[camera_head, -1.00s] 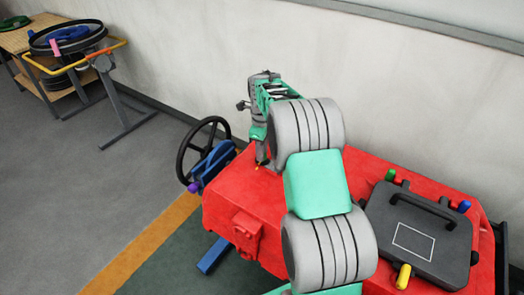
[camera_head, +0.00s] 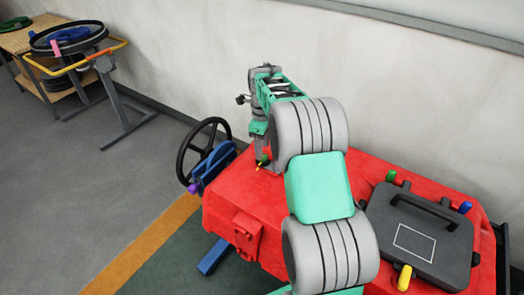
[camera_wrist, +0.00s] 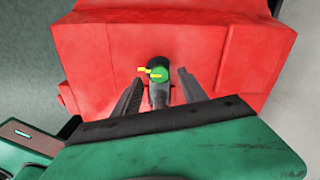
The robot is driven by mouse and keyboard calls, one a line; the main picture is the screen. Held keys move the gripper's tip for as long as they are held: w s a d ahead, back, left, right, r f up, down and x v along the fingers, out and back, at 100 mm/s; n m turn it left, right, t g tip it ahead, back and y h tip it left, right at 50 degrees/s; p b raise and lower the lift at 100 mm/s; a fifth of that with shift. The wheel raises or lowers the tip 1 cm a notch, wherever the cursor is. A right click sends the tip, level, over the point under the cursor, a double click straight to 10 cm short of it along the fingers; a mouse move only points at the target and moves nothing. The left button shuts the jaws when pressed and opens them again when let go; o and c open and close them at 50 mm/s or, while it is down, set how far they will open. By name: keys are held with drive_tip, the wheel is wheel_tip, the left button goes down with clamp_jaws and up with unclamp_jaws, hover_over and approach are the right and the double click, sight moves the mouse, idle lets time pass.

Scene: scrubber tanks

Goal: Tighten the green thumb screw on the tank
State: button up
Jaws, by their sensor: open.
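A green knob-like screw (camera_wrist: 159,74) with yellow marks beside it sits on a dark round fitting on the red tank (camera_wrist: 90,60) in the wrist view. My gripper (camera_wrist: 158,79) is open, with one finger on each side of the screw. There is a visible gap at both sides in this view; height above the screw is hard to judge. In the head view my gripper (camera_head: 263,161) points down at the far left part of the tank (camera_head: 235,205), with a small green and yellow bit showing at its tip.
A dark lid (camera_head: 412,235) with a handle is on the tank's right, with green (camera_head: 390,176), blue (camera_head: 464,206) and yellow (camera_head: 404,277) knobs around it. A black handwheel (camera_head: 203,150) and blue bracket stand left of the tank. The wall (camera_head: 400,100) is close behind.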

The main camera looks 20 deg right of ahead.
wheel_tip(320, 180, up, 6)
drive_tip(key=shift+f, duration=0.2)
drive_tip(key=s+a+r+n+t, duration=0.1)
drive_tip(key=s+a+r+n, duration=0.25)
drive_tip(key=s+n, duration=0.3)
drive_tip(key=s+a+r+n+t, duration=0.1)
drive_tip(key=s+a+r+n, duration=0.1)
drive_tip(key=s+a+n, duration=0.5)
drive_tip(key=s+a+f+n+t, duration=0.1)
drive_tip(key=s+f+n, duration=0.3)
drive_tip(key=s+n, duration=0.7)
drive_tip(key=shift+s+a+f+n, duration=0.35)
drive_tip(key=shift+a+n, duration=0.2)
drive_tip(key=shift+n, duration=0.5)
